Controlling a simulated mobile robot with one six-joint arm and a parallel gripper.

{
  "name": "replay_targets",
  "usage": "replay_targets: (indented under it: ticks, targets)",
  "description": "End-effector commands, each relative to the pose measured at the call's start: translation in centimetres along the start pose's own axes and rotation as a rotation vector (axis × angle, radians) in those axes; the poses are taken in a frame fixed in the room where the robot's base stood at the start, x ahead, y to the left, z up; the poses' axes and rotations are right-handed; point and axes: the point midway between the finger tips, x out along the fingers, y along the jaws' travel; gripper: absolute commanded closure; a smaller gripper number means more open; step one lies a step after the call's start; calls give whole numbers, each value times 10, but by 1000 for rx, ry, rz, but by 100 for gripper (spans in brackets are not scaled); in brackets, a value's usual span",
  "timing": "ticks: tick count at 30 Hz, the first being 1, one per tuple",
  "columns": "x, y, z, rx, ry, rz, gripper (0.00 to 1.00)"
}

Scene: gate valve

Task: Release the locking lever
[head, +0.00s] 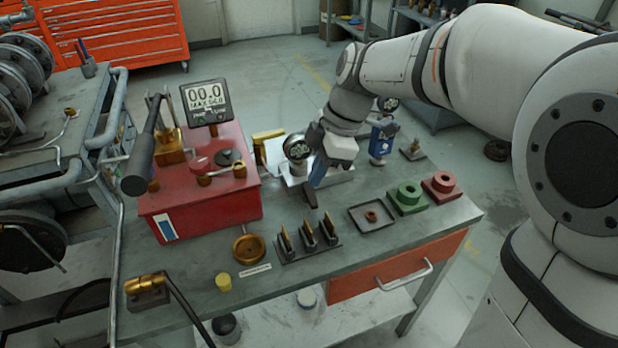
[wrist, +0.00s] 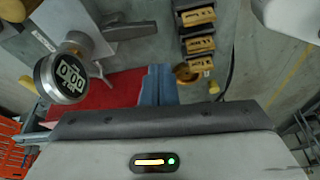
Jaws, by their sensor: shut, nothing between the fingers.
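A dark grey lever, probably the locking lever (head: 310,192), sticks out toward the bench front just below my gripper in the head view. In the wrist view the lever (wrist: 130,31) reaches right from a pale fixture (wrist: 50,28), beside a round gauge (wrist: 62,78). My gripper (head: 316,184) points down near it with blue fingers. In the wrist view the fingers (wrist: 158,70) are together and empty, with a gap in the picture between the tips and the lever. Whether they touch it in depth I cannot tell.
A red box (head: 205,205) with a 00.0 display (head: 207,103) stands left of my gripper. A rack of several upright pieces (head: 308,243) is in front. A dark tray (head: 371,215), a green block (head: 407,198) and a red block (head: 441,187) stand to the right.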

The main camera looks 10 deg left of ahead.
Motion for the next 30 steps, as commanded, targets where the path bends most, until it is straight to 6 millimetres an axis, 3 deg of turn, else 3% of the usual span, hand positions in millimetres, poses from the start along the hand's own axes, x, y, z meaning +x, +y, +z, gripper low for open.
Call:
replay_targets:
  ticks: [1, 6, 23, 26, 30]
  targets:
    - [-11, 0, -1, 1, 0, 1, 100]
    - [-21, -1, 0, 2, 0, -1, 100]
    - [-23, -2, 1, 12, -3, 1, 100]
    - [-33, -9, 6, 83, -17, 13, 100]
    - [-58, -29, 22, 310, -57, 58, 100]
